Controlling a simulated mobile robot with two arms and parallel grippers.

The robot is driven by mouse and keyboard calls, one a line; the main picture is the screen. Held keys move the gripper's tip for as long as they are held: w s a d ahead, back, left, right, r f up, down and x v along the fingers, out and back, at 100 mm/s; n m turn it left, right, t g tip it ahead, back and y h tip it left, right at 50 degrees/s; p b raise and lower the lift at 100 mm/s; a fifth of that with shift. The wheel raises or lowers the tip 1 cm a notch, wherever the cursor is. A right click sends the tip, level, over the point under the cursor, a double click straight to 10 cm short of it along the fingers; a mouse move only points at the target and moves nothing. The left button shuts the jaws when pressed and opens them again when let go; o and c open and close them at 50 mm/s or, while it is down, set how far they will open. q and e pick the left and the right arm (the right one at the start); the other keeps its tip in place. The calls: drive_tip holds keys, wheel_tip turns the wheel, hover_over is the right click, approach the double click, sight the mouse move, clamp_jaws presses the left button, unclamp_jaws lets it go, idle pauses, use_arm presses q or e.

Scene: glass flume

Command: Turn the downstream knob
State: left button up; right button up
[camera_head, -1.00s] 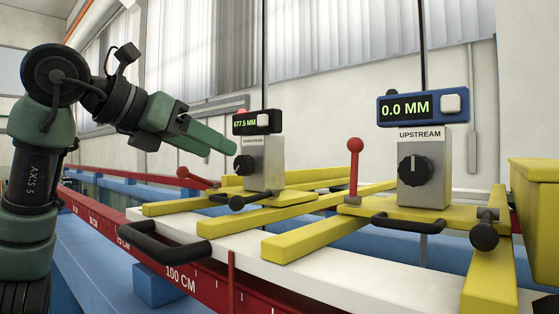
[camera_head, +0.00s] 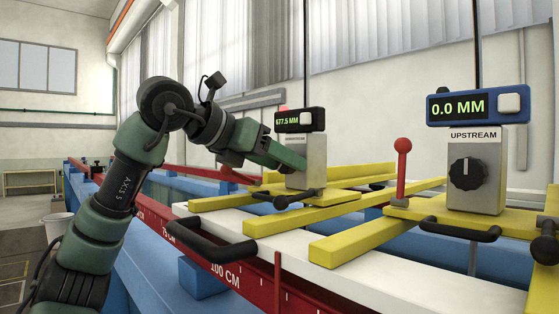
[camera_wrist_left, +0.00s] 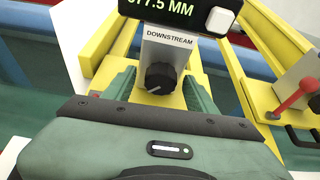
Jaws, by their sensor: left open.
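The downstream gauge box (camera_head: 316,160) is grey, with a black display (camera_head: 300,120) reading 677.5 MM. Its black downstream knob (camera_wrist_left: 160,78) shows in the left wrist view below the DOWNSTREAM label, its pale pointer line aimed to the lower left. My left gripper (camera_head: 284,156) is open in front of this box and hides the knob in the head view. In the left wrist view the two green fingers lie left and right of the knob, with gaps visible; I cannot tell whether they reach its depth. My right gripper is not in view.
The upstream gauge box (camera_head: 476,172) with its own knob and a 0.0 MM display (camera_head: 462,104) stands at the right. A red-knobbed lever (camera_head: 402,165) stands between the boxes. Yellow carriage bars (camera_head: 290,232) and black handles (camera_head: 212,246) lie around them.

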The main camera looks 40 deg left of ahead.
use_arm(q)
clamp_jaws()
idle(0.3)
unclamp_jaws()
drive_tip(key=b+v, duration=0.1)
drive_tip(key=v, duration=0.6)
drive_tip(key=shift+s+r, duration=0.2)
drive_tip(key=shift+s, duration=0.15)
